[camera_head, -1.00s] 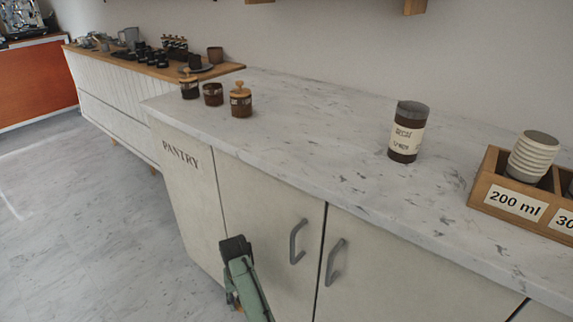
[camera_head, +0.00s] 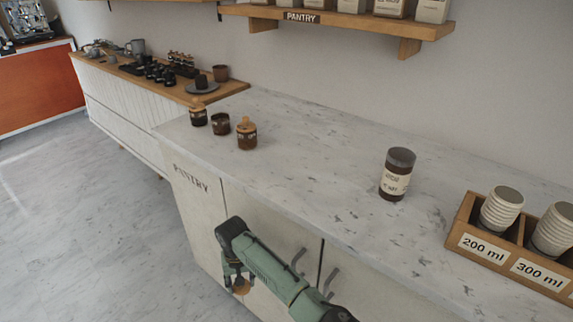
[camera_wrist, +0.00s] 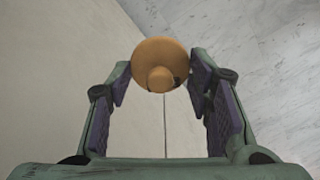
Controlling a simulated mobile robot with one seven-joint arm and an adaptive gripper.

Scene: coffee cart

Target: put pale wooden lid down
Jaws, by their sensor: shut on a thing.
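My gripper (camera_head: 238,278) hangs in front of the pantry cabinet doors, below the countertop edge. It is shut on the pale wooden lid (camera_head: 241,288), a round disc with a knob. In the wrist view the lid (camera_wrist: 160,52) sits between the fingertips of my gripper (camera_wrist: 163,75), knob toward the camera. At the left end of the counter stand three small dark jars. The left jar (camera_head: 198,120) and the right jar (camera_head: 247,140) have wooden lids. The middle jar (camera_head: 221,126) shows no lid.
A tall dark canister (camera_head: 396,175) with a grey lid stands mid-counter. A wooden cup box (camera_head: 463,222) with ribbed cups is at right. The marble counter (camera_head: 305,150) is clear between jars and canister. A pantry shelf (camera_head: 350,22) hangs above; cabinet handles stick out.

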